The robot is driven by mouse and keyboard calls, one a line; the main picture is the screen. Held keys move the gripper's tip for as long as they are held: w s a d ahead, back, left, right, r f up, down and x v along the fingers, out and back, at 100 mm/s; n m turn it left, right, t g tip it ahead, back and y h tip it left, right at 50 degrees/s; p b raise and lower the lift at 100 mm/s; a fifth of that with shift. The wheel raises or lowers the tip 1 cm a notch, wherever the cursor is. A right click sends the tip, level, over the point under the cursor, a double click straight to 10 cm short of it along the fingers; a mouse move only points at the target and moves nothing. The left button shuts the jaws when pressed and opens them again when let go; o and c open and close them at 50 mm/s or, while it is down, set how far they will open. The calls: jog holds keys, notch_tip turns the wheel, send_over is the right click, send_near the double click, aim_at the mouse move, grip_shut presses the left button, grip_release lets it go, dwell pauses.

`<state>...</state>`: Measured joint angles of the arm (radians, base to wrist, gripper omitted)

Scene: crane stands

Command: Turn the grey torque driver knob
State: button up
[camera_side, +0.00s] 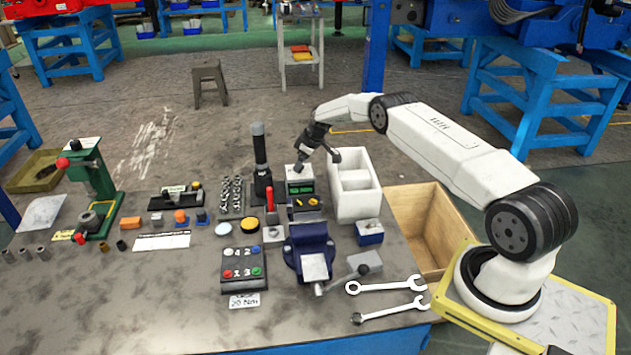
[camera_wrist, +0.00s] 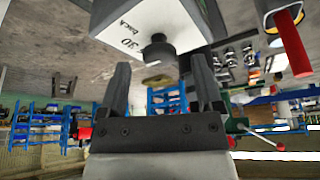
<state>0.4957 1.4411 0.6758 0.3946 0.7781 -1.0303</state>
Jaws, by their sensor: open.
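A dark grey round knob (camera_wrist: 158,50) sticks out from a pale box (camera_wrist: 150,22) with printed lettering in the wrist view. My gripper (camera_wrist: 161,68) is open, its two fingers apart with the knob just beyond and between the tips. The fingers do not appear to touch it. In the side view, my gripper (camera_side: 314,158) hangs tilted above a pale box with a green display (camera_side: 300,186). The knob itself is too small to make out clearly there.
A black upright cylinder (camera_side: 258,145) stands left of the box, and a white open bin (camera_side: 371,205) stands right. A red-handled tool (camera_side: 270,198) and a blue vise (camera_side: 309,240) are in front. Two wrenches (camera_side: 385,287) lie near the front edge.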

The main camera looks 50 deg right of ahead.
jog(key=shift+w+a+f, duration=0.1)
jog(key=shift+w+f, duration=0.05)
jog(key=shift+f, duration=0.35)
grip_shut()
jog(key=shift+m, duration=0.5)
jog(key=shift+a+m+h, duration=0.1)
jog(key=shift+m+h, duration=0.5)
jog(key=shift+m, duration=0.7)
jog(key=shift+a+m+h, duration=0.1)
jog(key=shift+m+h, duration=0.5)
jog(key=shift+m, duration=0.7)
jog(key=shift+w+a+m+g+h, duration=0.15)
jog(key=shift+m+h, duration=0.35)
jog(key=shift+m, duration=0.95)
jog(key=shift+s+d+m+g+h, duration=0.1)
jog(key=shift+m+g+h, duration=0.3)
jog(key=shift+m, duration=1.05)
